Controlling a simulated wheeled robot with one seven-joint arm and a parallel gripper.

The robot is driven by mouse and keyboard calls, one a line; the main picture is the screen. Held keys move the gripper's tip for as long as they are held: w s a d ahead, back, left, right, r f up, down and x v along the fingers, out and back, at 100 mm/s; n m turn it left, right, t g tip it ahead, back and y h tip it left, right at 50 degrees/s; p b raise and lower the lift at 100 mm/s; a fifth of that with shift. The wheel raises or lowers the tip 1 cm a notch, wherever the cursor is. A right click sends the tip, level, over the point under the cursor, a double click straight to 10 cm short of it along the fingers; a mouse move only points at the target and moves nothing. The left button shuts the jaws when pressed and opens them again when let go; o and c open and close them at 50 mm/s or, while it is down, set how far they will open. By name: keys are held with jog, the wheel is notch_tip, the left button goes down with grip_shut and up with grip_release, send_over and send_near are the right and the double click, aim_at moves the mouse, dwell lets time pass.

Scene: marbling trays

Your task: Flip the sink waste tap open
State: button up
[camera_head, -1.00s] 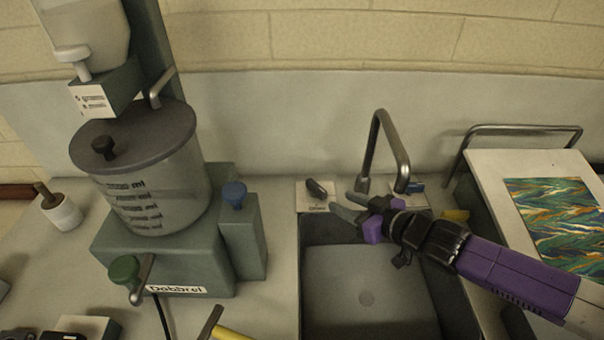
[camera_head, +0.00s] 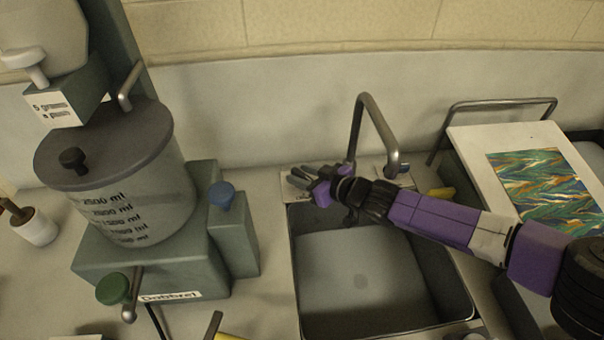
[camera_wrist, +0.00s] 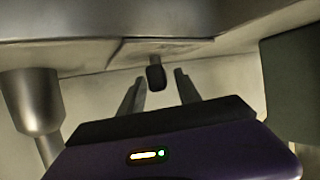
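The sink waste tap shows in the wrist view as a small dark lever (camera_wrist: 155,76) on a short stem in front of a pale plate (camera_wrist: 165,50). My gripper (camera_wrist: 159,82) is open, with one finger on each side of the lever. The lever stands near the fingertips, and I cannot tell whether either finger touches it. In the head view my gripper (camera_head: 298,177) is over the back left corner of the sink (camera_head: 335,265) and largely covers the tap and its label plate.
A bent metal faucet (camera_head: 376,125) rises behind my wrist; its end also shows left in the wrist view (camera_wrist: 34,105). A grey machine (camera_head: 150,265) with a lidded vessel stands left. A board with a marbled sheet (camera_head: 540,185) lies right. The sink basin looks empty.

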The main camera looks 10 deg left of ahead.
grip_shut()
jog(key=shift+a+m+t+h+p, duration=0.1)
jog(key=shift+m+t+h+p, duration=0.2)
jog(key=shift+m+t+p, duration=0.4)
jog(key=shift+s+m+t+h+p, duration=0.1)
jog(key=shift+m+t+h+p, duration=0.2)
jog(key=shift+m+h+p, duration=0.35)
jog(key=shift+a+f+m+t+h+p, duration=0.1)
jog(key=shift+f+m+t+h+p, duration=0.1)
jog(key=shift+m+t+h+p, duration=0.4)
jog(key=shift+m+t+h+b, duration=0.8)
jog(key=shift+m+h+b, duration=0.65)
jog(key=shift+h+b, duration=0.1)
jog(key=shift+d+r+m+t+h+b, duration=0.2)
jog(key=shift+d+m+t+h+b, duration=0.1)
jog(key=shift+m+h+b, duration=0.3)
